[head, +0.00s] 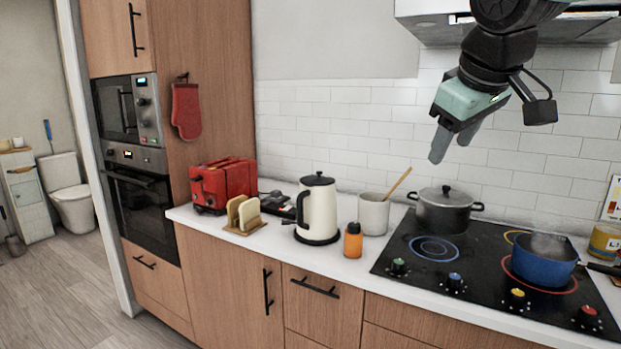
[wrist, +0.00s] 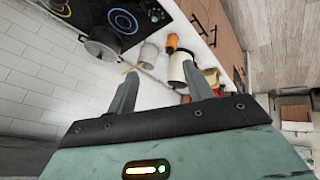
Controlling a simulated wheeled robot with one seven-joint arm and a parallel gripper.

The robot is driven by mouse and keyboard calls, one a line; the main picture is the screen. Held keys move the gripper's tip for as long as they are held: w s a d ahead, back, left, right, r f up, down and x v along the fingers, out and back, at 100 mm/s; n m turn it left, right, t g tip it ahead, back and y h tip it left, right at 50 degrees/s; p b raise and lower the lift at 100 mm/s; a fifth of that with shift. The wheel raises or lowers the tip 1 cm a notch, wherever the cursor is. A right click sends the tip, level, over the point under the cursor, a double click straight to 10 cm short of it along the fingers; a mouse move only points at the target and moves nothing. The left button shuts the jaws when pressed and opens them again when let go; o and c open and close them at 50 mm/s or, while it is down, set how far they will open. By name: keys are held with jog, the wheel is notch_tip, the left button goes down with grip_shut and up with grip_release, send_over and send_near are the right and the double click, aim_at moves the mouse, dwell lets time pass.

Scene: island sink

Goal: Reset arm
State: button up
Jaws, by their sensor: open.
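My gripper (head: 452,146) is raised in the air above the counter, in front of the white tiled wall. It is empty in both views. In the wrist view, my gripper (wrist: 160,92) shows its two fingers spread apart with nothing between them. My arm comes in from the top right of the head view.
The counter holds a red toaster (head: 224,183), a cream kettle (head: 318,210), an orange bottle (head: 353,241) and a utensil crock (head: 373,215). A blue saucepan (head: 542,263) is on the cooktop.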

jog(key=s+a+f+n+g+y, duration=0.1)
jog(key=s+a+f+g, duration=0.1)
jog(key=s+a+f, duration=0.4)
jog(key=s+a+f+g, duration=0.2)
jog(key=s+f, duration=0.3)
jog(key=f, duration=0.4)
jog(key=s+f+g, duration=0.3)
jog(key=s+f, duration=0.8)
jog(key=s, duration=0.3)
jog(key=shift+a+n, duration=0.2)
jog(key=shift+n, duration=0.2)
